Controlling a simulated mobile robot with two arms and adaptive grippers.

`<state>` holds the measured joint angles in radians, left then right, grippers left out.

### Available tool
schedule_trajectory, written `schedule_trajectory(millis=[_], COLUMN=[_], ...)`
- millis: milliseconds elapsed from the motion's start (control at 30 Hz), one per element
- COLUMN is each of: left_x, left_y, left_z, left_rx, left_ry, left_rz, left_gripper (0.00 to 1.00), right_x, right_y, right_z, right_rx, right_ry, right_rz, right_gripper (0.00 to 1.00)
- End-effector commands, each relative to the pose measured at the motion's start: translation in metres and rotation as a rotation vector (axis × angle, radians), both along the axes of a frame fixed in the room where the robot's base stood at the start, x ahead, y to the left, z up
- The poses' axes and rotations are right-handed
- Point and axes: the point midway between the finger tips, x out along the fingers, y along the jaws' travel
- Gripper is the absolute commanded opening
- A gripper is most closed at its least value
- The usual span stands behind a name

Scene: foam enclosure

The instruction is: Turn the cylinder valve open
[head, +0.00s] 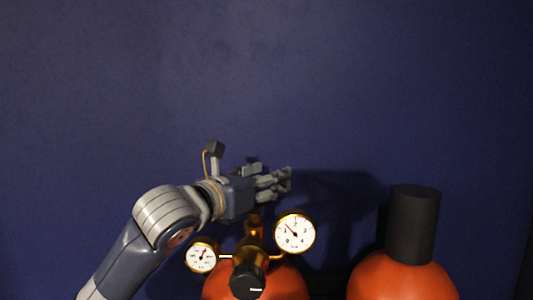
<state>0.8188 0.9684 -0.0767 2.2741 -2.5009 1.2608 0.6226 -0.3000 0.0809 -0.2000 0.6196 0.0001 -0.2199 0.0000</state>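An orange cylinder (288,281) stands at the bottom middle of the head view, cut off by the lower edge. On it sits a brass regulator (254,233) with a large gauge (295,233) on the right, a small gauge (201,255) on the left and a black knob (247,281) in front. My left gripper (281,181) is just above the brass stem, its fingers extended to the right and spread apart. The valve handle on top is not clearly visible; the gripper covers that area. I cannot tell whether the fingers touch it. My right gripper is out of view.
A second orange cylinder (398,279) with a tall black cap (413,224) stands to the right. A plain dark blue wall (300,80) is behind everything, with the arm's shadow on it. The space above the gripper is clear.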

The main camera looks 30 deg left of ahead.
Motion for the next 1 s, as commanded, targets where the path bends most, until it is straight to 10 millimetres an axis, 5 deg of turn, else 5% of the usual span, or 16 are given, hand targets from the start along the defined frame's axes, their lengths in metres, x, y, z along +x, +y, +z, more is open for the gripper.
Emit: schedule_trajectory(millis=[500,967,1000], left_x=[-0.001,-0.001,-0.001], left_y=[-0.001,-0.001,-0.001], left_z=[0.054,0.06,0.06], left_rx=[-0.001,0.0,0.0], left_ry=[0.003,0.006,0.006], left_rz=[-0.002,-0.002,-0.002], left_gripper=[0.5,0.5,0.59], right_x=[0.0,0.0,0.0], right_y=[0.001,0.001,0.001], right_z=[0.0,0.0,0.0], right_rx=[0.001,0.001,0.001], right_ry=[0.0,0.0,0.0], right_rz=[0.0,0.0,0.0], right_gripper=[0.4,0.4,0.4])
